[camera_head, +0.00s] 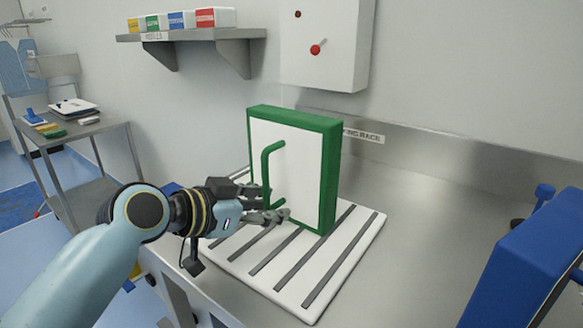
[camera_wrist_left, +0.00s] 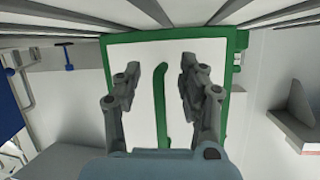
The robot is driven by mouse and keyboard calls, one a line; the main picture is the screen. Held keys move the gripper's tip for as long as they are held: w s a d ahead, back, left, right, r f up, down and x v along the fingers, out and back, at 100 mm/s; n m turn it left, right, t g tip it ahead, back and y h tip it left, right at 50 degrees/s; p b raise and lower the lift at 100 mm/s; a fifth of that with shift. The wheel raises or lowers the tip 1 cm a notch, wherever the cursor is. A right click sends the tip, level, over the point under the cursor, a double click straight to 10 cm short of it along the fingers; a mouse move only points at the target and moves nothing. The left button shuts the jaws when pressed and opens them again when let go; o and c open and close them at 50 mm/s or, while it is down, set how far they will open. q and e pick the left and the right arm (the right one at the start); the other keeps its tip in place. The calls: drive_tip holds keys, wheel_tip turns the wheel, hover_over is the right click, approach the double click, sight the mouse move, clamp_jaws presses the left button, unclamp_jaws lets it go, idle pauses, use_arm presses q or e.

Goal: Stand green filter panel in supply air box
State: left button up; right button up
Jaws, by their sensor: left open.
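The green filter panel (camera_head: 329,175) stands upright on a white rack with dark slats (camera_head: 343,268). Its white face carries a green handle (camera_head: 267,172). My left gripper (camera_head: 282,214) is at the lower part of the panel's face, by the handle. In the left wrist view the left gripper (camera_wrist_left: 160,80) is open, with one finger on each side of the handle (camera_wrist_left: 161,105) and a gap to it on both sides. The panel (camera_wrist_left: 236,75) fills the middle of that view. I cannot make out a supply air box for certain. My right gripper is not in view.
A blue object (camera_head: 530,268) stands at the right edge of the steel bench (camera_head: 430,220). A wall shelf (camera_head: 190,36) holds several coloured boxes. A grey wall box with a red knob (camera_head: 316,49) hangs above the bench. A side cart (camera_head: 85,128) stands at left.

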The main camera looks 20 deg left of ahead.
use_arm(q)
clamp_jaws()
drive_tip(key=shift+r, duration=0.1)
idle(0.5)
